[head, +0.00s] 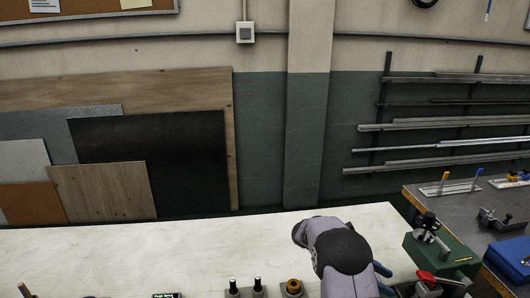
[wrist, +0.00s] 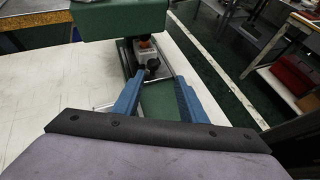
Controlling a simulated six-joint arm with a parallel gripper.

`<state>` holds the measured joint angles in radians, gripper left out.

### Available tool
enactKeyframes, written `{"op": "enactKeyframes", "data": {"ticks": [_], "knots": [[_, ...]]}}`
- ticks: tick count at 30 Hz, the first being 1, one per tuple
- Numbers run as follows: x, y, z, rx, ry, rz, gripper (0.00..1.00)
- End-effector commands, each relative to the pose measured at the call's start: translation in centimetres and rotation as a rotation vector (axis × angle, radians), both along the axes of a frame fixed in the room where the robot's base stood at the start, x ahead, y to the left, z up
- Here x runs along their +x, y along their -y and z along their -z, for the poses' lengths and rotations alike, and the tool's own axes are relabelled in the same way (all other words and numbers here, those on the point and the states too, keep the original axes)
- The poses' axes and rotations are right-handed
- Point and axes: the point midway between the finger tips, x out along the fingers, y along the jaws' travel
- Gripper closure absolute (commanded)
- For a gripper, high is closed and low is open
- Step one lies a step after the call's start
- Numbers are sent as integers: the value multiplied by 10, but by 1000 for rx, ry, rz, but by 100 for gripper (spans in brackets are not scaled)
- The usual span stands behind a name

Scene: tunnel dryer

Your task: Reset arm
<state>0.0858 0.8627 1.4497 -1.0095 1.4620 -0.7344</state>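My gripper (wrist: 158,88) shows in the wrist view as two blue fingers standing well apart, with nothing held between them. In the head view my arm reaches over the white table (head: 120,255) at the lower right, and blue finger parts of my gripper (head: 383,279) show at its right side. Beyond the fingertips in the wrist view is a small fixture (wrist: 147,55) with an orange part, in front of a green block (wrist: 118,18). The table's white top also shows in the wrist view (wrist: 55,88).
A green device (head: 430,253) with a red handle stands close right of my arm. Several small dark fittings, one with a brass-coloured ring (head: 293,286), stand near the table's front. A dark bench (head: 425,200) with a blue box (head: 510,258) is at the right. The table's left is mostly clear.

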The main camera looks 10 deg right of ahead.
Motion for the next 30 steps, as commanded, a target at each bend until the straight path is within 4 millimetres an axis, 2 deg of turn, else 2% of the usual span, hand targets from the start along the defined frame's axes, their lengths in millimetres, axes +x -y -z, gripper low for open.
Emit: {"op": "enactKeyframes", "data": {"ticks": [1, 5, 15, 21, 25, 30], "knots": [[-6, -8, -9, 31, 37, 16, 62], [-31, -38, -17, 145, 169, 94, 62], [-117, -155, -41, 466, 593, 487, 62], [-158, -211, -53, 587, 793, 757, 62], [-174, -232, -57, 628, 878, 891, 62], [-185, -245, -58, 650, 931, 985, 62]]}}
